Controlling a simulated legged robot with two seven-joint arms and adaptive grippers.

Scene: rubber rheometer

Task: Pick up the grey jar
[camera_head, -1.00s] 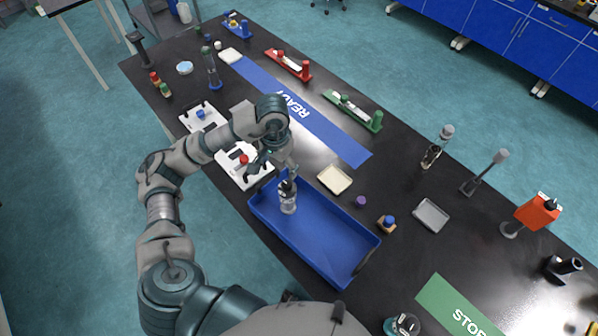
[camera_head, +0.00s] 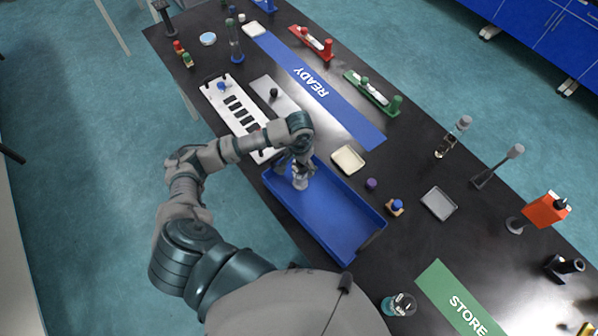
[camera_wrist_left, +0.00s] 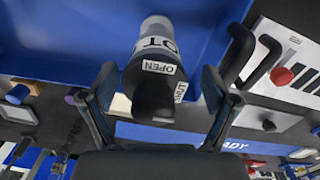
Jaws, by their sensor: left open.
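The grey jar (camera_head: 300,183) stands inside the blue tray (camera_head: 352,259), near its far left end. Its lower part shows below my left gripper (camera_head: 298,169) in the head view, and its top is covered by the gripper. In the left wrist view, the jar (camera_wrist_left: 154,62) has a dark grey cap, a pale body and white labels, one reading OPEN. It lies between the two fingers of my left gripper (camera_wrist_left: 157,84), which are spread apart with gaps on both sides. My right gripper is not in view.
A white board with black slots (camera_head: 229,107) is beyond the tray. A cream dish (camera_head: 348,160), a purple cap (camera_head: 371,184) and a small blue-topped block (camera_head: 396,208) stand right of the tray. A teal glass vessel (camera_head: 400,305) is near the front.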

